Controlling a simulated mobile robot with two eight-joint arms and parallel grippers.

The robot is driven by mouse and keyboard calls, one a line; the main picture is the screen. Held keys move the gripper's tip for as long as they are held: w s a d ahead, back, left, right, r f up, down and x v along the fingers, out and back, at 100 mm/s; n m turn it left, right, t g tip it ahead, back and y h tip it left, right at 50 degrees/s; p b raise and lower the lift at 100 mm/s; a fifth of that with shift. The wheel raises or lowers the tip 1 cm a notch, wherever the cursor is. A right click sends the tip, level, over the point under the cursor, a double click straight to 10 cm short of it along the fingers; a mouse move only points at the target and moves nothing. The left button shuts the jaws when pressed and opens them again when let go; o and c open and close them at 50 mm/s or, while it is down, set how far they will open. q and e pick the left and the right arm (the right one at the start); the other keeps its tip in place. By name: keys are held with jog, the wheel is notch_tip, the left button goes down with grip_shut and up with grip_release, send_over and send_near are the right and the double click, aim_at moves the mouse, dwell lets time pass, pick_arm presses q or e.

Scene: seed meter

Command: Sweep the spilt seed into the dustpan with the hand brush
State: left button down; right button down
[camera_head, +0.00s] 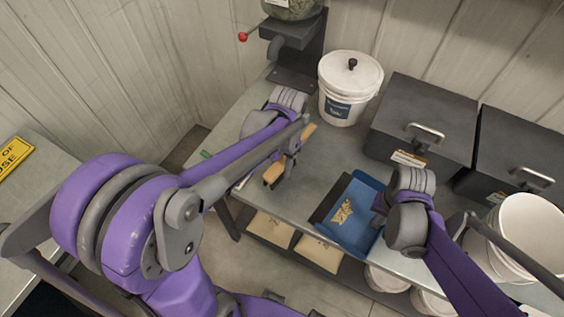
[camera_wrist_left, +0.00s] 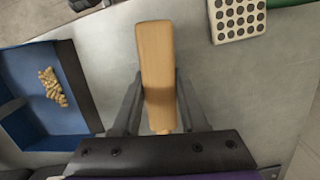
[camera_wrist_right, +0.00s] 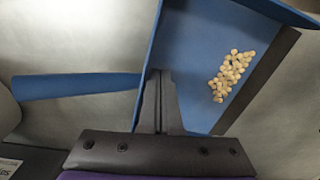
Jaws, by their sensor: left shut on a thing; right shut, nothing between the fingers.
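The blue dustpan (camera_head: 370,185) lies on the table with its dark lip facing left. A small heap of pale seed (camera_head: 342,212) lies inside it, also visible in the left wrist view (camera_wrist_left: 52,86) and right wrist view (camera_wrist_right: 230,76). My left gripper (camera_head: 291,152) is shut on the wooden hand brush (camera_wrist_left: 157,65), left of the pan. Dark bristles show at the brush's near end in the head view; the arm hides its middle. My right gripper (camera_wrist_right: 160,85) is shut and empty by the pan's side wall; I cannot tell whether it touches.
A white lidded bucket (camera_head: 348,90) stands behind the pan. Dark boxes with handles (camera_head: 420,120) line the back right. An open white bucket (camera_head: 527,225) is at right. Bare table (camera_head: 330,160) shows between brush and pan.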

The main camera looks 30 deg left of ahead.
pick_arm(q)
jog(key=shift+f, duration=1.85)
jog(key=shift+w+d, duration=0.1)
jog(key=shift+d, duration=5.25)
jog(key=shift+s+d+r, duration=0.1)
jog(key=shift+s+d, duration=0.1)
jog(key=shift+d, duration=1.4)
jog(key=shift+s+d+r, duration=0.1)
jog(key=shift+s+d, duration=0.05)
jog(key=shift+d, duration=1.45)
jog(key=shift+r, duration=0.25)
notch_tip(320, 180, up, 2)
jog(key=shift+a+r, duration=0.1)
jog(key=shift+a, duration=0.05)
jog(key=a+r, duration=0.4)
jog(key=a, duration=0.2)
jog(key=shift+w+a, duration=0.25)
jog(key=shift+w, duration=0.05)
